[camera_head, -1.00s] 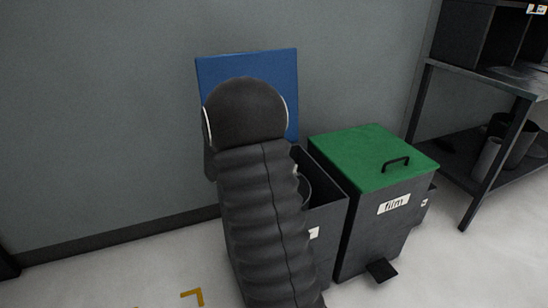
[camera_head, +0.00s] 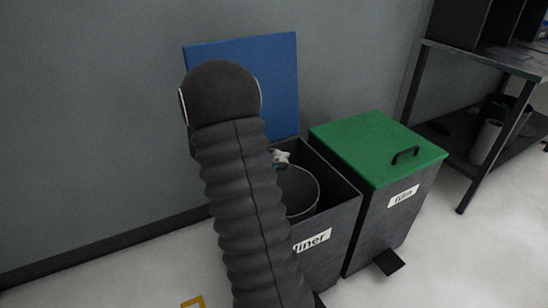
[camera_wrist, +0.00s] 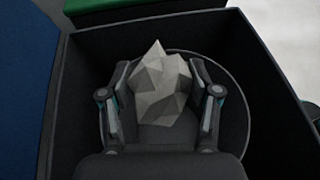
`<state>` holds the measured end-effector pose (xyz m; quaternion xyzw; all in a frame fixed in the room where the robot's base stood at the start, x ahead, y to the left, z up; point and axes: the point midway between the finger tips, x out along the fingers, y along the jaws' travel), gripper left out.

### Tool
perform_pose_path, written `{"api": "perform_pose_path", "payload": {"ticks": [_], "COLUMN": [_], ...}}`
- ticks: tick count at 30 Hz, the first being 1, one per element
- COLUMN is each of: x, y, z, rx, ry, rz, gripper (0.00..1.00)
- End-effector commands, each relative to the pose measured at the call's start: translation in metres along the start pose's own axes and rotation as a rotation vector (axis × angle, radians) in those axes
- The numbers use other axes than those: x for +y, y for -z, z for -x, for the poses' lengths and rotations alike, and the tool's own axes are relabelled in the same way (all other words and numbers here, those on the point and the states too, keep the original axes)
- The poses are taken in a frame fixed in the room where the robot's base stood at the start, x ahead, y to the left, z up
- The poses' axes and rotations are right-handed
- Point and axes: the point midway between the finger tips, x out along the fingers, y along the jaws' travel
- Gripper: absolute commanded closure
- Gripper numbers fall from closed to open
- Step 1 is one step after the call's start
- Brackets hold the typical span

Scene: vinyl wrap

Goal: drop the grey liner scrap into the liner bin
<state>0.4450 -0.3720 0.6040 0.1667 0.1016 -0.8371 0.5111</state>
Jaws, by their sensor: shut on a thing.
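The grey liner scrap (camera_wrist: 158,88) is a crumpled, faceted lump between the two fingers of my gripper (camera_wrist: 160,97) in the wrist view. My gripper is shut on it, over the open liner bin (camera_wrist: 85,55). In the head view the dark bin, labelled "liner" (camera_head: 312,240), stands open with its blue lid (camera_head: 270,85) raised against the wall. A round inner bucket (camera_head: 303,190) shows inside it.
A dark bin labelled "film" (camera_head: 385,215) with a shut green lid (camera_head: 375,145) stands right beside the liner bin. A pedal (camera_head: 389,262) sticks out at its foot. A dark shelf rack (camera_head: 485,60) stands at the right. The grey wall is close behind.

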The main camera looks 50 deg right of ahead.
Motion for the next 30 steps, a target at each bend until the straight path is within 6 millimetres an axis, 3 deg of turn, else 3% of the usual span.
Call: {"api": "perform_pose_path", "payload": {"ticks": [12,23,24,27,30], "x": [-0.001,0.0,0.0,0.0,0.0], "y": [0.043,0.046,0.046,0.046,0.046], "z": [-0.02,-0.02,-0.02,-0.019,-0.019], "rx": [0.0,0.0,0.0,0.0,0.0], "ry": [0.003,0.0,0.0,0.0,0.0], "rz": [-0.001,0.0,0.0,0.0,0.0], "gripper": [0.58,0.58,0.33,0.09,0.09]}}
